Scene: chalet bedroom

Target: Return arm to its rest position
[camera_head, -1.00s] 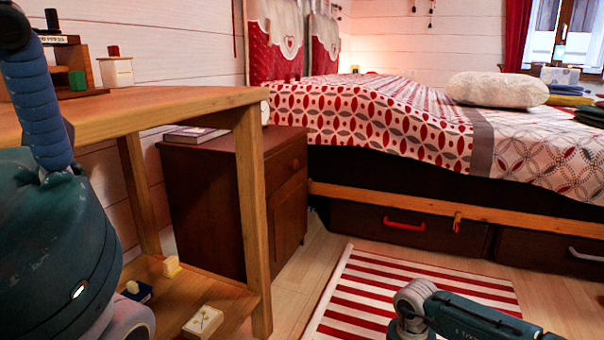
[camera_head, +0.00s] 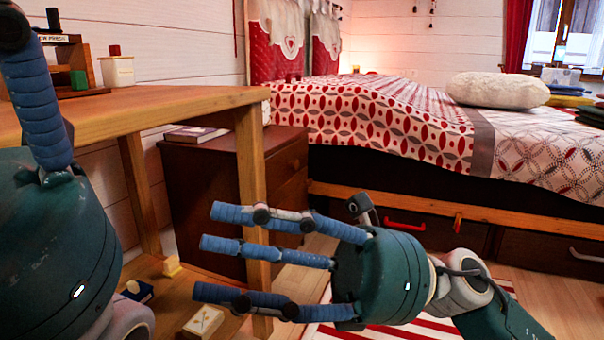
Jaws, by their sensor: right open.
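My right gripper (camera_head: 225,254) is in the lower middle, its blue fingers spread apart and pointing left. It is open with nothing between its fingers. In the picture its fingers overlap the wooden table's front leg (camera_head: 251,170). My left gripper (camera_head: 45,110) is large and close at the left edge, with one blue finger pointing up in front of the tabletop. Most of its fingers are out of frame, so its opening does not show.
A brown nightstand (camera_head: 205,190) and a bed (camera_head: 400,125) stand behind. A striped rug (camera_head: 430,328) covers the floor.

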